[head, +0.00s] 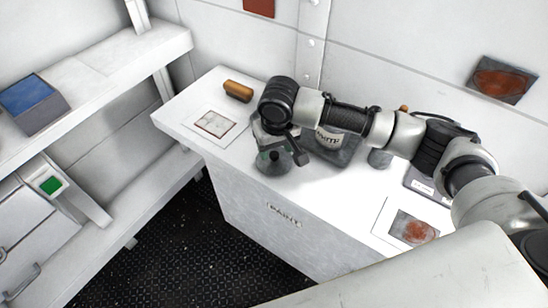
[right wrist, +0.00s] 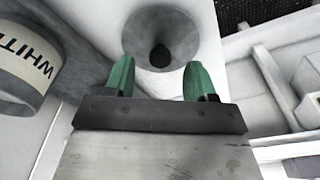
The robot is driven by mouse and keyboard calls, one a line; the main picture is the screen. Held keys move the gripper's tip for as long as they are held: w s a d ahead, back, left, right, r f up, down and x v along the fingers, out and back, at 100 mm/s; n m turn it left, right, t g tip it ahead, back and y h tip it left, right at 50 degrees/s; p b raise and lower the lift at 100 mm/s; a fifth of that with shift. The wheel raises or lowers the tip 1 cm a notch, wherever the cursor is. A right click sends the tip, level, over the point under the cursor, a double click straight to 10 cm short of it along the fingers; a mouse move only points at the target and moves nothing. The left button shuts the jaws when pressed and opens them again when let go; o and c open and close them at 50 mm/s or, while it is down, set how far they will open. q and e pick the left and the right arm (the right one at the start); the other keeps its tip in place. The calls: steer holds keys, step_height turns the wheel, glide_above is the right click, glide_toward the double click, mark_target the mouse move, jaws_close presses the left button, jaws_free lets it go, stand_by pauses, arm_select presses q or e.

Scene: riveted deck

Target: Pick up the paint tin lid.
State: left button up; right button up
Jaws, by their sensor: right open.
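A grey round, cone-like piece with a dark centre (right wrist: 160,38) lies just beyond my right fingertips in the right wrist view. In the head view this grey piece (head: 272,166) is on the white bench top, under my right gripper (head: 283,156). I cannot tell for sure whether it is the paint tin lid. My right gripper (right wrist: 159,78) is open, its two green fingertips apart with nothing between them. A paint tin with a "WHITE" label (right wrist: 22,65) stands left in the right wrist view. This tin (head: 333,139) is partly hidden by my arm in the head view.
A brown brush-like block (head: 238,91) and a flat framed card (head: 214,125) lie on the bench's left end. A rust-stained plate (head: 415,228) lies near its right front. Shelves with a blue-topped box (head: 35,102) stand left. Dark riveted floor (head: 170,235) lies between.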

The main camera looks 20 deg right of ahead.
mark_target(274, 158)
steer(key=shift+w+f, duration=0.1)
steer(key=shift+f, duration=1.2)
steer(key=shift+w, duration=0.1)
steer(key=shift+c, duration=0.7)
steer(key=c, duration=0.9)
arm_select(q)
steer(key=shift+w+r, duration=0.25)
arm_select(e)
steer(key=shift+o, duration=0.2)
arm_select(q)
steer(key=shift+w, duration=0.1)
